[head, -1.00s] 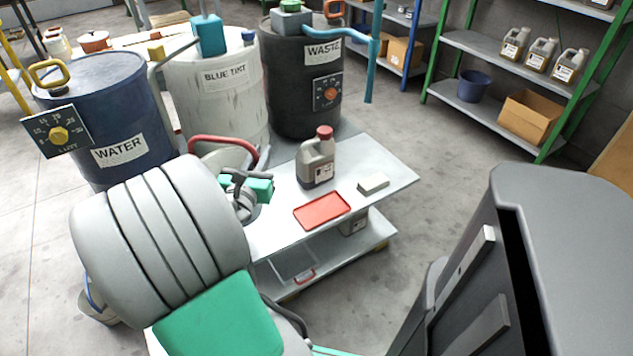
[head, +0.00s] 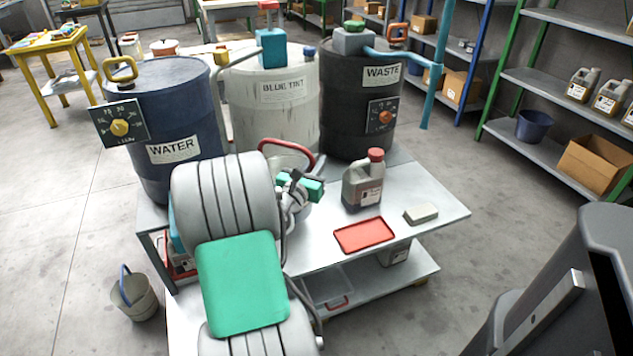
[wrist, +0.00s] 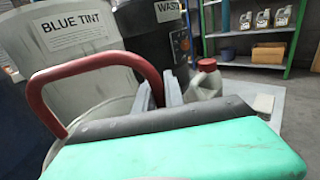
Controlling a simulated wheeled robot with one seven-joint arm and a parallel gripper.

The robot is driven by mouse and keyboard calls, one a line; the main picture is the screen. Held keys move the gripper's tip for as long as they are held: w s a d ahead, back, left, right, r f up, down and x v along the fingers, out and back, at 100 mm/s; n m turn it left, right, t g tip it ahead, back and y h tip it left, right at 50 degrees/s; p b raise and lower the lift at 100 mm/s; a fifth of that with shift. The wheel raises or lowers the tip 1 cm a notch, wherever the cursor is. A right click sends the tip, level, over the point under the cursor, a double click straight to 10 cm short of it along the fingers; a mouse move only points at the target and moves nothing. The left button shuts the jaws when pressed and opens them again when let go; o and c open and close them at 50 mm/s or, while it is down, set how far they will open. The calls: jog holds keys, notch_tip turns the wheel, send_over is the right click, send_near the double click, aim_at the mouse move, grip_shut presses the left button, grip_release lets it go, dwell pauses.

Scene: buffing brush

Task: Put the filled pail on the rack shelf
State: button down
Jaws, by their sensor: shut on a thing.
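My gripper (head: 303,188) is shut on what looks like the red handle of a pail, in front of the white drum. The red handle (head: 287,150) arches up at the fingers; it also fills the left of the wrist view (wrist: 95,66). The pail's body is mostly hidden behind my arm, so its contents cannot be seen. The rack (head: 515,70) with green posts and grey shelves stands at the right. Its lower shelf (head: 545,148) holds a dark blue pail (head: 531,126) and a cardboard box (head: 597,163).
A blue-handled pail (head: 137,300) is on the floor. Floor before the rack is clear.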

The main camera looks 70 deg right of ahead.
jog(key=f+b, duration=0.1)
jog(key=w+d+f+b, duration=0.1)
jog(key=f, duration=0.1)
jog(key=d+f+b, duration=0.1)
jog(key=f, duration=0.1)
jog(key=shift+w+f, duration=0.15)
jog(key=shift+f, duration=0.2)
jog(key=c, duration=1.8)
grip_release()
jog(key=shift+f, duration=0.2)
jog(key=o, duration=0.4)
jog(key=shift+r, duration=0.1)
